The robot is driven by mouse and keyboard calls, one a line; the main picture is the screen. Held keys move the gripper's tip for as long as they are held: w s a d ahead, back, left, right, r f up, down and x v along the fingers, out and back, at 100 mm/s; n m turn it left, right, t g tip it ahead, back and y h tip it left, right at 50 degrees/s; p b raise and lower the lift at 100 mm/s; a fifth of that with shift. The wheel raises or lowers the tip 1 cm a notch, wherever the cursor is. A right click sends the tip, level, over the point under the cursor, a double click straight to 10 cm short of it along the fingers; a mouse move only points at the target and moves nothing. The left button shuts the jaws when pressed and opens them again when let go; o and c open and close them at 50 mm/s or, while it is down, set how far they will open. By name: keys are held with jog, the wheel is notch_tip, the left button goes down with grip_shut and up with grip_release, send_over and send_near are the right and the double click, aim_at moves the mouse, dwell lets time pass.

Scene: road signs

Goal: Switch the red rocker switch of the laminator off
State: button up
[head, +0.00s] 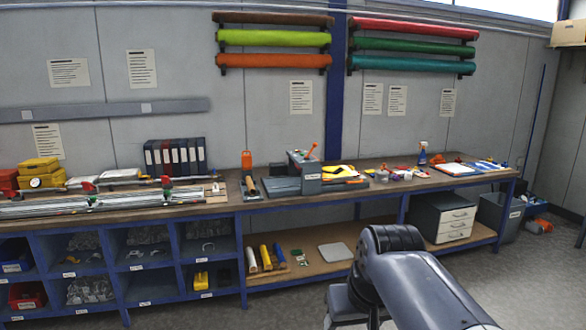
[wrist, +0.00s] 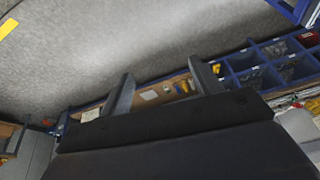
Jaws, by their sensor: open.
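I cannot clearly make out a laminator or a red rocker switch in either view. A grey machine-like box (head: 305,178) with a pale label stands on the workbench (head: 390,183) in the head view; it is too small to tell what it is. My gripper (wrist: 160,70) shows in the wrist view with its two fingers spread wide and nothing between them. It is away from the bench, which shows tilted beyond the fingers. In the head view my arm is at the lower right, in front of the bench, and the gripper cannot be made out.
Rolls of coloured film (head: 412,45) hang on the wall. Black binders (head: 175,157), yellow cases (head: 40,172) and metal rails crowd the bench's left. The floor (head: 220,318) in front is clear.

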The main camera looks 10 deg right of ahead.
jog(key=shift+n+g, duration=0.3)
jog(key=shift+n, duration=0.1)
jog(key=w+r, duration=0.1)
jog(key=w, duration=0.2)
jog(key=w+b, duration=0.1)
jog(key=w, duration=0.2)
jog(key=w+r+b, duration=0.1)
jog(key=w, duration=0.2)
jog(key=shift+w+d+r, duration=0.35)
jog(key=shift+w+d, duration=0.05)
jog(key=c, duration=0.4)
jog(key=shift+n+g+y, duration=0.3)
jog(key=shift+n, duration=0.3)
jog(key=w, duration=0.3)
jog(key=w+d+b, duration=0.1)
jog(key=w, duration=0.2)
jog(key=w+r+b, duration=0.1)
jog(key=w, duration=0.3)
jog(key=shift+d, duration=0.15)
grip_shut()
